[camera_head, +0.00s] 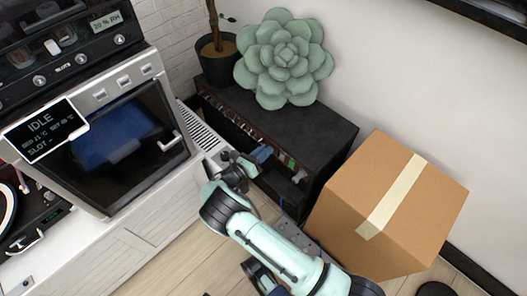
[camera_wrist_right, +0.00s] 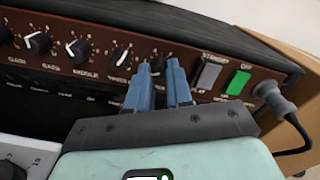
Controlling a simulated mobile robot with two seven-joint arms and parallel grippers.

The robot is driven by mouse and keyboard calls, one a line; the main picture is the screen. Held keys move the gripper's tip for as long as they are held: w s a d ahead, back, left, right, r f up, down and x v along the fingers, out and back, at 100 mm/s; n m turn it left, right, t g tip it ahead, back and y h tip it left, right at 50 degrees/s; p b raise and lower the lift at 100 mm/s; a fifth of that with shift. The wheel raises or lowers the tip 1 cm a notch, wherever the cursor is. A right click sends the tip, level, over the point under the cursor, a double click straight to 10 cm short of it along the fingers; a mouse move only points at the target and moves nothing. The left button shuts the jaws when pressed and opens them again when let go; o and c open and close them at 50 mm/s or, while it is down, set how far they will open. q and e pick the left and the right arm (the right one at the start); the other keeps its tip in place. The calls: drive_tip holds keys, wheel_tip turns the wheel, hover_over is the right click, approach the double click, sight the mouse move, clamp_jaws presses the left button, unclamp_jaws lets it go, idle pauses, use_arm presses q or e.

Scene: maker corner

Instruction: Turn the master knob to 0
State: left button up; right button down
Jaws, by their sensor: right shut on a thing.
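The brown amplifier panel (camera_wrist_right: 100,52) carries a row of black knobs with white pointers. My right gripper (camera_wrist_right: 160,80) has its two blue fingers on either side of one knob, the master knob (camera_wrist_right: 158,66), at the right end of the row. The fingers are shut on it. They hide most of the knob and its scale, so I cannot read its setting. In the head view my right gripper (camera_head: 262,154) reaches the front of the black amplifier (camera_head: 300,130). My left gripper is not in view.
Right of the knob are a grey standby switch (camera_wrist_right: 208,74), a green switch (camera_wrist_right: 238,82) and a plugged-in cable (camera_wrist_right: 272,95). A cardboard box (camera_head: 390,205) stands right of the amplifier. A succulent (camera_head: 285,60) is on top. An oven (camera_head: 125,135) stands to the left.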

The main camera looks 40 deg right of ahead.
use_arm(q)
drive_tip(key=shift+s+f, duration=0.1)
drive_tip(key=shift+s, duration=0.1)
use_arm(e)
drive_tip(key=n, duration=0.7)
drive_tip(key=shift+a, duration=0.1)
idle(0.4)
drive_tip(key=c, duration=1.3)
unclamp_jaws()
drive_tip(key=shift+a, duration=0.1)
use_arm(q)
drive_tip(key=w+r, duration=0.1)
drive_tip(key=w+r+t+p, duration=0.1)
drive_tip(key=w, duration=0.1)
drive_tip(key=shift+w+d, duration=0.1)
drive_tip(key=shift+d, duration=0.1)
use_arm(e)
drive_tip(key=s+a, duration=0.1)
drive_tip(key=a, duration=1.2)
use_arm(q)
drive_tip(key=shift+p, duration=0.3)
use_arm(e)
drive_tip(key=shift+s, duration=0.15)
